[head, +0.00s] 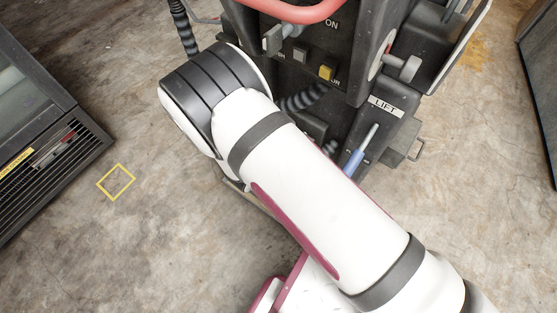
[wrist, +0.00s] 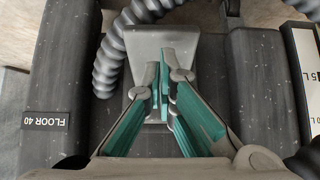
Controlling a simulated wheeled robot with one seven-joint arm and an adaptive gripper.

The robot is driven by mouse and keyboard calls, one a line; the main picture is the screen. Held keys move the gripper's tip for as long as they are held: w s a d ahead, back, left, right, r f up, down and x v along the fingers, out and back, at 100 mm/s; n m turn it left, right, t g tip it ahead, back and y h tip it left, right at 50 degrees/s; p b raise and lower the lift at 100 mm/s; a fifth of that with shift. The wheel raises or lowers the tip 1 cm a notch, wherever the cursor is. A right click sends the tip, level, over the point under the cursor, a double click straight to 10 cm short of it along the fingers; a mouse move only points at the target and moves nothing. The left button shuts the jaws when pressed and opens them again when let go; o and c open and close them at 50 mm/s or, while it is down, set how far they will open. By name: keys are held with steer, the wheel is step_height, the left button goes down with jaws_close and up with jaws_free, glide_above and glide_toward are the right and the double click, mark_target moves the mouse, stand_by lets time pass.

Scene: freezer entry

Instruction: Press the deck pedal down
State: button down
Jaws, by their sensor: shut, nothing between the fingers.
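In the wrist view a pale grey plate (wrist: 140,45), which looks like the deck pedal, sits in the dark body of the machine. My gripper (wrist: 165,58), with teal finger pads, is shut and empty in front of this plate. Its fingertips overlap the plate in the picture; I cannot tell whether they touch it or how far down the plate is. In the head view my arm covers the lower part of the machine, so the pedal and my gripper are hidden there.
The dark machine (head: 340,95) has a yellow button (head: 327,72), a LIFT label (head: 386,106) and a blue-gripped lever (head: 357,160). A ribbed hose (wrist: 108,65) runs left of the plate. A dark vented cabinet (head: 60,150) stands left; floor around a yellow square (head: 116,181) is clear.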

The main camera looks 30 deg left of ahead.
steer(key=s+r+p, duration=0.3)
steer(key=s, duration=0.6)
steer(key=shift+a+r, duration=0.4)
steer(key=shift+a, duration=0.05)
